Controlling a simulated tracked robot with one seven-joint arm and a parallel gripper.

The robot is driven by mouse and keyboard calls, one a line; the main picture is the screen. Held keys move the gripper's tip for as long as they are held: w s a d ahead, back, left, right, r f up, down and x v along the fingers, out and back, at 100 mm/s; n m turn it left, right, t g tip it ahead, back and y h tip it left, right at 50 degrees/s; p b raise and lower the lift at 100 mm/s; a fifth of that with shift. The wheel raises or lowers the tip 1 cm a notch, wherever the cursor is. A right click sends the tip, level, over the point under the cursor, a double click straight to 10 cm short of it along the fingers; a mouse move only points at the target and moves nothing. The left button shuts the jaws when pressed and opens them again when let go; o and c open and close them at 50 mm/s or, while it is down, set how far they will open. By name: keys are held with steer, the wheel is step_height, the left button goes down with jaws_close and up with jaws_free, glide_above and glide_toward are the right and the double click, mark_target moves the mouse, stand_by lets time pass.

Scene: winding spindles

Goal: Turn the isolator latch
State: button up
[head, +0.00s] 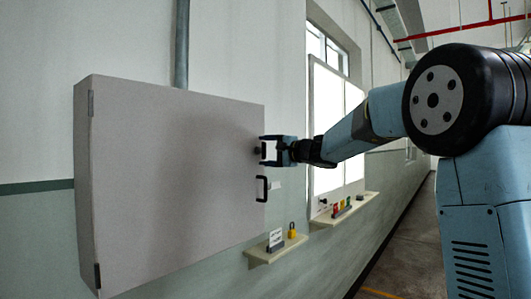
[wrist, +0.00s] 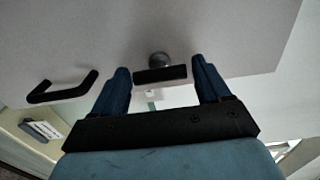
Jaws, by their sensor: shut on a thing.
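The isolator latch (head: 258,150) is a small dark bar on a round grey stem, near the right edge of the closed grey cabinet door (head: 175,180). In the wrist view, the latch (wrist: 160,75) lies between my fingertips, its bar running from one finger toward the other. My gripper (head: 265,151) is at the door front with a finger above and a finger below the latch. In the wrist view, my gripper (wrist: 162,80) is closed on the bar's two ends, though the exact contact is hard to see.
A black door handle (head: 262,189) sits just below the latch; it also shows at left in the wrist view (wrist: 62,88). A shelf (head: 275,250) below holds a yellow padlock (head: 292,231) and a small sign (head: 275,239). A whiteboard (head: 328,125) hangs farther right.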

steer(key=shift+f, duration=0.2)
steer(key=o, duration=0.8)
steer(key=shift+w, duration=0.1)
steer(key=shift+c, duration=0.2)
steer(key=shift+o, duration=1.3)
steer(key=shift+r, duration=0.1)
steer(key=v, duration=1.3)
steer(key=shift+s+d, duration=0.25)
steer(key=shift+d, duration=0.05)
